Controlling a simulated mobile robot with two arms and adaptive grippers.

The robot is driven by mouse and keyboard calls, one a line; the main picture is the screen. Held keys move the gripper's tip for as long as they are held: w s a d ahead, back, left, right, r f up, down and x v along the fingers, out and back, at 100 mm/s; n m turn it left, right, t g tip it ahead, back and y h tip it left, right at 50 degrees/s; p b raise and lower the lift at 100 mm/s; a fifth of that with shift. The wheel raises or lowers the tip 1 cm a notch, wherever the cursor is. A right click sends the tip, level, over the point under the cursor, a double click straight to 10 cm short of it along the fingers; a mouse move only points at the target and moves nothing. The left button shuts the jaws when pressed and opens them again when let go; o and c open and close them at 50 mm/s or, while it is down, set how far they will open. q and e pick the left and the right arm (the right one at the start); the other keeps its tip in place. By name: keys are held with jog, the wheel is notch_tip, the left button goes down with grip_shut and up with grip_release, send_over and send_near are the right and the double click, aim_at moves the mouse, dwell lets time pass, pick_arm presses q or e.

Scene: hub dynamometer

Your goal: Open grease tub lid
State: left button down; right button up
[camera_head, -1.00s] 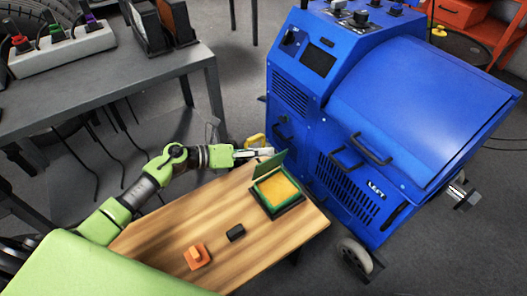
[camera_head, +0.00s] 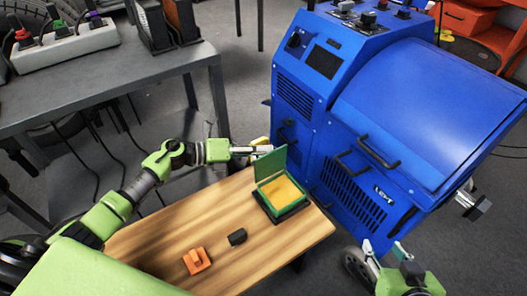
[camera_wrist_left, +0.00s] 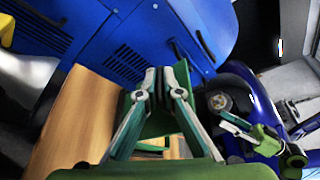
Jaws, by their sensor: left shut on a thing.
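The grease tub (camera_head: 265,207) sits on the far right end of the wooden table, with yellow-orange grease showing inside. Its green lid (camera_head: 272,165) stands raised, roughly upright, along the tub's far-left edge. My left gripper (camera_head: 254,150) is at the lid's upper edge and shut on it. In the left wrist view, the left gripper's fingers (camera_wrist_left: 160,78) meet at the top of the green lid (camera_wrist_left: 158,125), which hides most of the tub. My right gripper (camera_head: 384,250) is at the lower right of the head view, open and empty, its fingers spread, apart from the tub.
The large blue dynamometer (camera_head: 400,110) stands close behind the tub. A grey bench (camera_head: 110,85) with a power strip (camera_head: 65,45) is at upper left.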

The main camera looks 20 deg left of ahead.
pick_arm(q)
jog(key=shift+f, duration=0.15)
jog(key=c, duration=2.5)
grip_release()
jog(key=v, duration=1.2)
